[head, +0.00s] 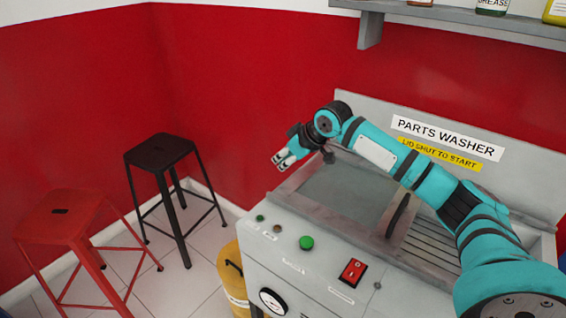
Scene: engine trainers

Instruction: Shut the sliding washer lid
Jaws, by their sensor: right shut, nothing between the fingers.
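The parts washer (310,263) stands at the lower right, with a sign above its top. Its sliding lid seems to be the flat grey panel (345,192) over the left part of the top. A dark upright handle (398,215) stands near the panel's right side. Right of the handle, a slatted metal area (432,243) is uncovered, partly hidden by my right arm. My right gripper (281,164) is shut and empty. It shows above the washer's left end, clear of the handle. My left gripper is out of view.
The washer's front has a green button (306,243), a red switch (352,271) and a gauge (271,301). A yellow container (233,277) stands at its left side. A black stool (160,152) and a red stool (62,218) stand further left. A shelf (480,20) hangs above.

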